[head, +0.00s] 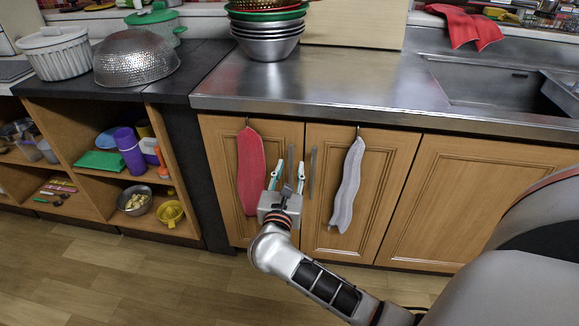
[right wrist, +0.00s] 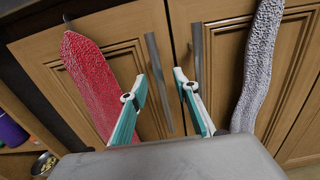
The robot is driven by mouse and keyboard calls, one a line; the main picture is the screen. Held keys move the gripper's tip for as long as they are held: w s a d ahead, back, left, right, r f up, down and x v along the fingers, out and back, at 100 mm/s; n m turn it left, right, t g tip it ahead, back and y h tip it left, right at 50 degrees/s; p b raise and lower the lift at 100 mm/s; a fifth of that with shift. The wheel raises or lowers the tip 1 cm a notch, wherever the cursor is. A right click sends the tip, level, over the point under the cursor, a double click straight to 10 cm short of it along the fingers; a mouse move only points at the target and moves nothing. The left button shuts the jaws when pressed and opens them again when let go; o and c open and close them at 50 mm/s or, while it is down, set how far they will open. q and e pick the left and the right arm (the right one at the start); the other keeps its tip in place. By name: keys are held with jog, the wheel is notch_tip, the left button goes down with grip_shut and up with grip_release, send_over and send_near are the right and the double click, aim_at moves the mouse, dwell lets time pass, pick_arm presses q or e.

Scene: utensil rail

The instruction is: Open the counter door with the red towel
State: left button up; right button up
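A red towel (head: 251,168) hangs from a hook on the left wooden counter door (head: 221,140); it also shows in the right wrist view (right wrist: 88,80). That door has a vertical metal handle (right wrist: 158,78) near its right edge, and it is closed. My right gripper (head: 288,169) is in front of this door, between the red towel and the handles. In the right wrist view its two teal fingers (right wrist: 160,85) are spread apart with nothing held. The left door's handle appears between the fingertips, slightly beyond them; contact cannot be told. My left gripper is not in view.
A grey towel (head: 347,185) hangs on the neighbouring door, whose own handle (right wrist: 197,68) stands close to the left door's handle. Open shelves (head: 105,180) with dishes are on the left. A metal counter (head: 330,85) overhangs the doors. The wooden floor (head: 130,275) is clear.

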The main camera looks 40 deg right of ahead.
jog(key=shift+x, duration=1.05)
grip_shut()
jog(key=shift+s+a, duration=0.1)
jog(key=shift+a, duration=0.05)
